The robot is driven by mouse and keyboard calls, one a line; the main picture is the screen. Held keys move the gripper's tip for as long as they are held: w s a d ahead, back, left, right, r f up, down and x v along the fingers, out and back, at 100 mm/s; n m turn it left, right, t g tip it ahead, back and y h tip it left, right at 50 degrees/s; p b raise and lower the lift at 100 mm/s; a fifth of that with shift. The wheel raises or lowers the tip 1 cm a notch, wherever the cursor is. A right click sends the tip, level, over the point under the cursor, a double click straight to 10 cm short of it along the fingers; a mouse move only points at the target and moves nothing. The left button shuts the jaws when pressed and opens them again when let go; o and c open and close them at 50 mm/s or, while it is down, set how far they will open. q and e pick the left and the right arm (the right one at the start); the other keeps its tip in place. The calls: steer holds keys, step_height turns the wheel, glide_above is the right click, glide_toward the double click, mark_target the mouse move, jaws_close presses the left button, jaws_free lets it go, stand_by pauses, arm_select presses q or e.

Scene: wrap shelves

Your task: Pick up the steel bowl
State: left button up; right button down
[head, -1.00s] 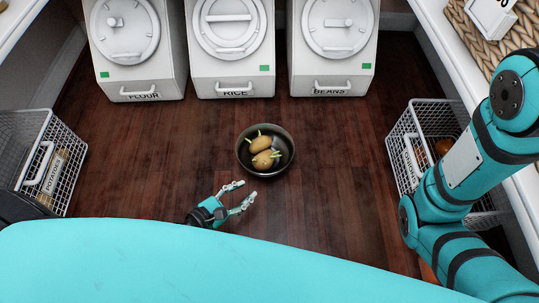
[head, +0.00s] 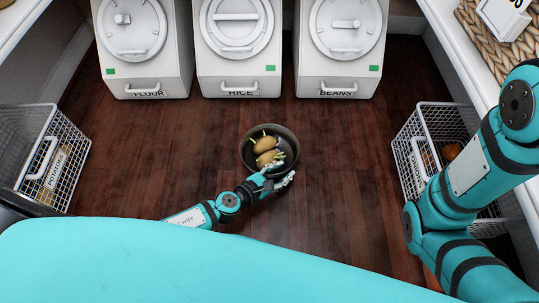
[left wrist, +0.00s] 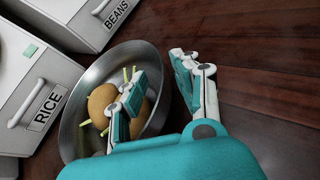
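The steel bowl (head: 285,142) stands upright on the dark wooden floor, with sprouted potatoes (head: 264,146) inside. It also shows in the left wrist view (left wrist: 103,73). My left gripper (head: 279,173) is at the bowl's near right rim. In the left wrist view the left gripper (left wrist: 158,66) is open, with one finger over the inside of the bowl and the other outside it. The rim lies between them, with a gap to the outer finger. Part of the bowl is hidden behind the gripper. My right arm shows at the right, but its gripper is out of view.
White bins for flour (head: 146,88), rice (head: 240,88) and beans (head: 338,87) stand behind the bowl. A wire potato basket (head: 73,143) is at the left and a wire onion basket (head: 405,140) at the right. The floor around the bowl is clear.

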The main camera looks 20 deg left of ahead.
arm_select(q)
steer(key=x, duration=0.2)
steer(key=shift+w+d+f, duration=0.2)
steer(key=shift+w+f, duration=0.05)
jaws_close()
steer(key=shift+r, duration=0.1)
